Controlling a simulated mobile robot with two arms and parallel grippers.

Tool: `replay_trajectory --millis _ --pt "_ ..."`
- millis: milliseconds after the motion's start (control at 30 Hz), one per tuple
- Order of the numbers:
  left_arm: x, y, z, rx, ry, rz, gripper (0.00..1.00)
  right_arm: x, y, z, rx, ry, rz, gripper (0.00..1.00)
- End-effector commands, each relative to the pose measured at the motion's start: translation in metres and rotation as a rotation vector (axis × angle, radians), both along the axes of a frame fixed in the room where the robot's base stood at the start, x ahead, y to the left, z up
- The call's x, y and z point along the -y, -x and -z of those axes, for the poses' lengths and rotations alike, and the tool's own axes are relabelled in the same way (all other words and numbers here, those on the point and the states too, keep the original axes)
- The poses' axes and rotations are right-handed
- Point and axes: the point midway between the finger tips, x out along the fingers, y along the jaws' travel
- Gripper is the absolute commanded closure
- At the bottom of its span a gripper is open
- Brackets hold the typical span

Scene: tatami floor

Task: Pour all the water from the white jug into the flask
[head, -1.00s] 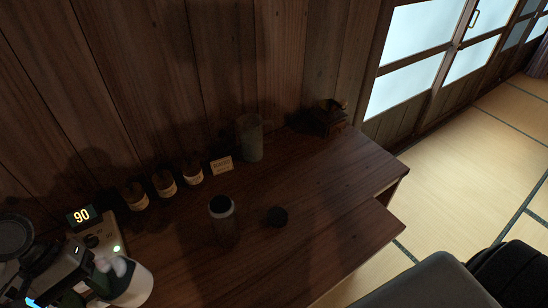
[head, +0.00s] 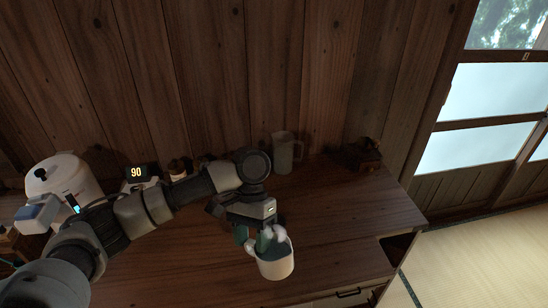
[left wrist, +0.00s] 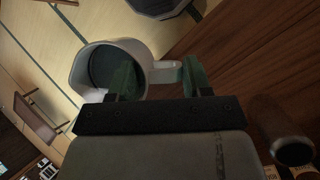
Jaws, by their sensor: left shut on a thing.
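The white jug (head: 276,268) is in my left gripper (head: 262,240), close to upright, in front of the counter's middle in the head view. In the left wrist view the jug (left wrist: 82,72) shows its open mouth, dark inside; I cannot tell the water level. The left gripper (left wrist: 160,76) is shut on the jug's handle there. My right gripper is not in view.
A grey pitcher (head: 285,155) and a dark grinder (head: 362,156) stand along the back wall. The counter's right side is clear.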

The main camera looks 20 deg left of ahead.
Motion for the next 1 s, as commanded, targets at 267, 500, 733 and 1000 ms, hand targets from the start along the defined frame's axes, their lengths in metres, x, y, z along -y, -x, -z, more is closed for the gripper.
replay_trajectory --millis 267,500,733,1000 --pt "-0.008 -0.061 -0.011 0.021 -0.039 0.39 0.92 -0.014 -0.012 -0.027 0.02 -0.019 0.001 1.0" --pt "-0.017 -0.099 -0.012 0.042 -0.052 0.73 0.92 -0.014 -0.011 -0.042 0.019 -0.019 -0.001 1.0" --pt "-0.027 -0.129 -0.015 0.07 -0.06 1.054 0.92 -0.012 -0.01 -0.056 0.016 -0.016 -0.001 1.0" --pt "-0.043 -0.163 -0.021 0.115 -0.062 1.468 0.92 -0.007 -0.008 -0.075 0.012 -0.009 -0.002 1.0"
